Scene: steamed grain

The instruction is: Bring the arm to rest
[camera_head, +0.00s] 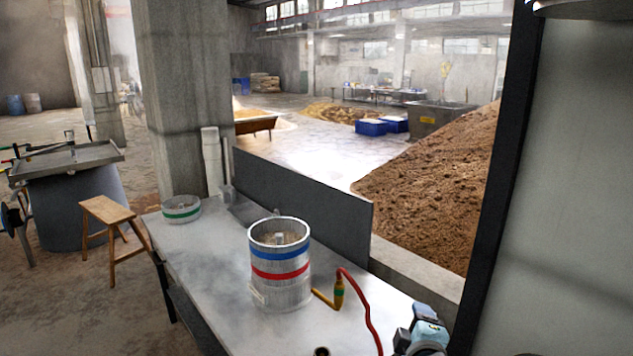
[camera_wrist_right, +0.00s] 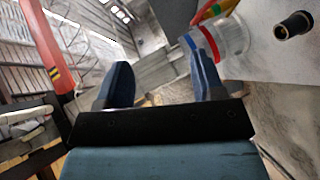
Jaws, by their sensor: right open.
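My right gripper (camera_wrist_right: 160,78) shows in the right wrist view with its two blue fingers spread apart and nothing between them. In the head view, a blue and dark piece at the lower right edge of the table seems to be part of my right arm; its fingers cannot be made out there. The steel barrel (camera_head: 281,284) with blue and red bands stands upright on the table (camera_head: 205,262). It also seems to show in the right wrist view (camera_wrist_right: 232,38), beyond the right finger and apart from it. My left gripper is in neither view.
A red hose (camera_head: 366,300) with a yellow fitting (camera_head: 339,293) lies right of the barrel. A low round container (camera_head: 181,212) with a green band stands at the table's far end. A dark panel (camera_head: 300,195) borders the table's back. A wooden stool (camera_head: 110,213) stands left.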

